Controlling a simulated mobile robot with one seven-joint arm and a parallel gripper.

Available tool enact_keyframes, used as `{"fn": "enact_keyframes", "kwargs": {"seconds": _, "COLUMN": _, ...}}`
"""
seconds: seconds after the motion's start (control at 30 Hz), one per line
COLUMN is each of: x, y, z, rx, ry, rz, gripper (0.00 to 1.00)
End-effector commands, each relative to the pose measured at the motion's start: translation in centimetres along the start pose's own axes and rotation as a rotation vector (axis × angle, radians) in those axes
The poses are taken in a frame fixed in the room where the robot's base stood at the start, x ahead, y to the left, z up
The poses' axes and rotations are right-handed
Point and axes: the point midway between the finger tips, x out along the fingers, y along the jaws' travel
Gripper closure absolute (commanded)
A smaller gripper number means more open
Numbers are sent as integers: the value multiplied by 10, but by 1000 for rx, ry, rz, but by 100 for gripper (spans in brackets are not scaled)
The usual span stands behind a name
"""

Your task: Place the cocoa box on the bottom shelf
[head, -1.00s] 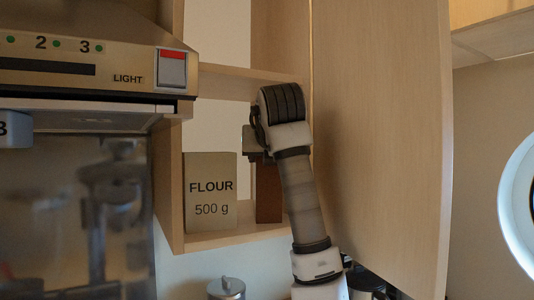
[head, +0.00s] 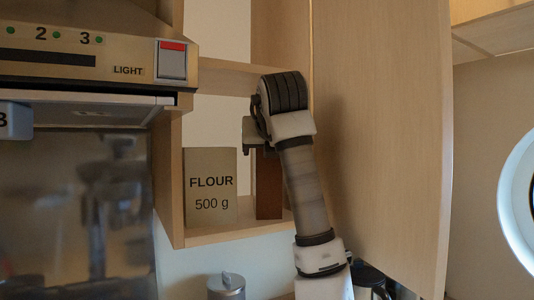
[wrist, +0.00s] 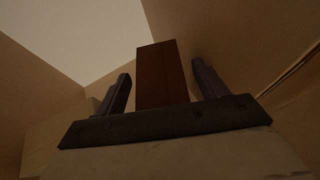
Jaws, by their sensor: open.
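The cocoa box, a plain brown upright box (head: 268,190), stands on the bottom shelf (head: 240,233) of the open cupboard, right of the flour box (head: 210,190). My arm hides part of its right side and top. My gripper (head: 254,148) is at the top of the brown box, partly hidden behind my wrist. In the wrist view the two dark fingers (wrist: 161,70) are apart. The brown box (wrist: 163,75) shows in the gap between them, with space on both sides.
The open cupboard door (head: 385,140) stands close to the right of my arm. An upper shelf (head: 225,78) is above the gripper. The range hood (head: 90,65) is at the left. A metal canister (head: 226,287) stands below the cupboard.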

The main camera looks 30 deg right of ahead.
Motion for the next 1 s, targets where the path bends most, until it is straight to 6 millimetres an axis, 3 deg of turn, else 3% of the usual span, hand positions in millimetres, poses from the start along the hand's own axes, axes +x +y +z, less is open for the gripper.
{"fn": "enact_keyframes", "kwargs": {"seconds": 0.3, "x": -68, "y": -1, "z": -4, "rx": -1, "ry": -4, "rz": -6, "gripper": 28}}
{"fn": "enact_keyframes", "kwargs": {"seconds": 0.5, "x": -98, "y": 0, "z": -2, "rx": 0, "ry": -3, "rz": -4, "gripper": 28}}
{"fn": "enact_keyframes", "kwargs": {"seconds": 1.0, "x": -108, "y": 0, "z": -1, "rx": 0, "ry": -1, "rz": -1, "gripper": 28}}
